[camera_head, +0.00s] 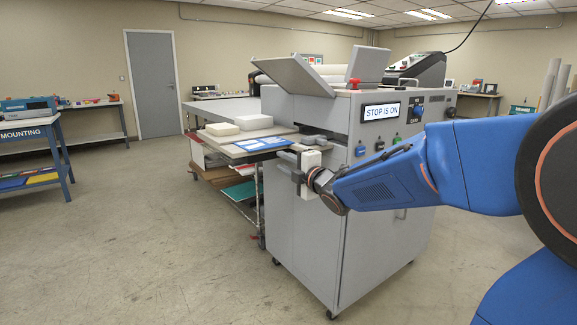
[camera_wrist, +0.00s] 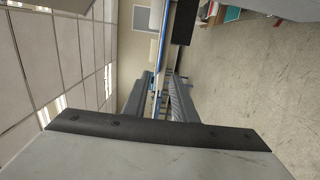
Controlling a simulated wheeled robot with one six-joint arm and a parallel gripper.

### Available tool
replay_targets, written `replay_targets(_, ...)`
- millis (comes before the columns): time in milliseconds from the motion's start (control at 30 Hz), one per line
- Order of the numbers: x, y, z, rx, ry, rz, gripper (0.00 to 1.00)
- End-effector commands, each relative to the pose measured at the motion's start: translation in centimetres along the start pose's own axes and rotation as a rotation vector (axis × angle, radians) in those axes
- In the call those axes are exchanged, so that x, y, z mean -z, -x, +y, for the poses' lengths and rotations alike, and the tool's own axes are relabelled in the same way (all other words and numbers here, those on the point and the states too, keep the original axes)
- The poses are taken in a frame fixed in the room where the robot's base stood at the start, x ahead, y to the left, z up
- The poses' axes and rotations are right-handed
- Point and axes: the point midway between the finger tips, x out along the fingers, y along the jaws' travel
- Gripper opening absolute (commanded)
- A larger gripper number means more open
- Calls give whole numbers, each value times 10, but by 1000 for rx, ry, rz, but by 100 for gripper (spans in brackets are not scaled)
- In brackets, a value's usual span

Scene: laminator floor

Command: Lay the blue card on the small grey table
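The blue card (camera_head: 263,143), with white lines on it, lies flat and juts over the front edge of a brownish-grey feed table at the laminator's left side. My gripper (camera_head: 287,167) is at the card's right front corner, pointing left. In the wrist view its two dark fingers (camera_wrist: 161,85) stand apart with a gap between them. A thin blue and white strip, seen edge-on, runs through that gap and may be the card. I cannot tell whether the fingers touch it. I cannot pick out a separate small grey table with certainty.
Pale blocks (camera_head: 220,129) lie on the feed table. A blue bench marked MOUNTING (camera_head: 30,132) stands far left. The floor at front left is clear.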

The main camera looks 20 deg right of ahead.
Motion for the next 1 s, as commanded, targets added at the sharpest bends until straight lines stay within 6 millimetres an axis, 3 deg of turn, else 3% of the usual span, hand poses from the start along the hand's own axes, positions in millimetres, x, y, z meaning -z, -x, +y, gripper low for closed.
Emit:
replay_targets(700, 1, -115, -1, 1, -1, 1, 25)
replay_targets(1000, 0, -143, 0, 1, 0, 1, 25)
